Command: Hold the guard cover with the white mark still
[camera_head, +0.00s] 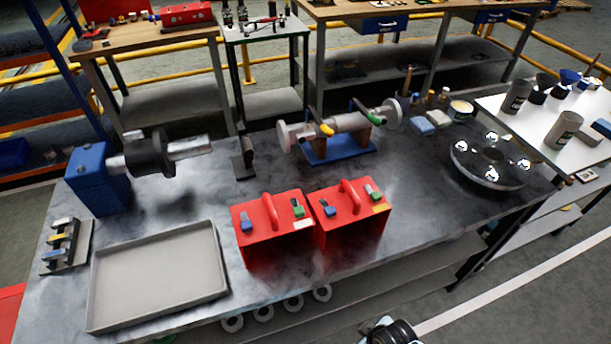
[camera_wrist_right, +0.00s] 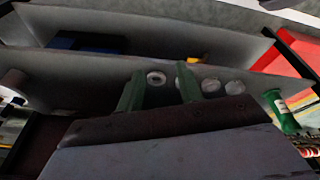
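Two red guard covers stand side by side on the grey bench in the head view, each with a red arched handle and a blue and a green piece on top. The left guard cover (camera_head: 272,243) has a white mark (camera_head: 303,224) near its upper right corner. The right guard cover (camera_head: 352,232) has a yellow mark (camera_head: 379,209) there instead. Nothing grips either cover. In the right wrist view my right gripper (camera_wrist_right: 160,90) shows two green fingers, apart and with nothing between them, in front of the shelf area. My left gripper is in neither view.
A grey tray (camera_head: 97,306) lies left of the covers. Behind are a blue block with a shaft (camera_head: 98,180) and a shaft on a blue stand (camera_head: 340,150). A shiny disc (camera_head: 490,177) lies right. Several white rings (camera_head: 322,293) sit below the bench top.

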